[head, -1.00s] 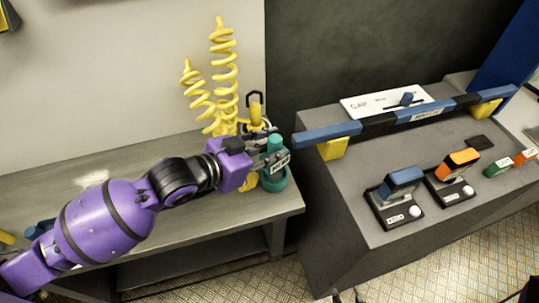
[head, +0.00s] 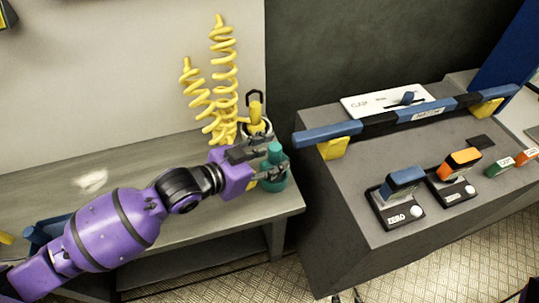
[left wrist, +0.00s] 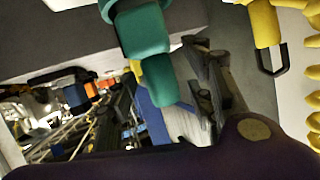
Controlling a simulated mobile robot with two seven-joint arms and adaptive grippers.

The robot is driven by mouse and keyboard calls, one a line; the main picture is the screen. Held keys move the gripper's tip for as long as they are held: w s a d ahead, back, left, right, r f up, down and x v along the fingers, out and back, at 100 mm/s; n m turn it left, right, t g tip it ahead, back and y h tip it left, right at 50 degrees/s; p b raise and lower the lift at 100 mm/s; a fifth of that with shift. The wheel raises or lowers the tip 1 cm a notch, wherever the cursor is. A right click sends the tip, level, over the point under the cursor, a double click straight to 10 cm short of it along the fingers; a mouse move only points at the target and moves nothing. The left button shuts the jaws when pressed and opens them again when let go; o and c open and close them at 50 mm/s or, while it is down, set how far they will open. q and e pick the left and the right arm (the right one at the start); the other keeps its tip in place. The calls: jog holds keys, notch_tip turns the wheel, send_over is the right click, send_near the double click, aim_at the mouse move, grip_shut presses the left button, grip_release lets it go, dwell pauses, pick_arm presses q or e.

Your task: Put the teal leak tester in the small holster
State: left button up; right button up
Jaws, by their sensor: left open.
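The teal leak tester (head: 275,153) stands upright near the right end of the grey bench, with a wider round teal part (head: 275,182) at its foot. That round part may be the holster; I cannot tell for sure. My left gripper (head: 262,161) is open, its fingers spread beside the tester's body. In the left wrist view the teal tester (left wrist: 142,30) runs down the middle, next to a grey finger, with a teal rim at the top. I cannot tell whether the fingers touch it. My right gripper is not seen.
Yellow coiled hoses (head: 222,80) and a yellow fitting with a dark loop (head: 256,110) stand just behind the gripper. To the right, a grey console (head: 345,210) carries a blue-black bar (head: 380,122) and blue and orange devices in cradles. A gap separates bench and console.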

pick_arm(q)
jog(key=shift+r, duration=0.25)
jog(key=v, duration=1.2)
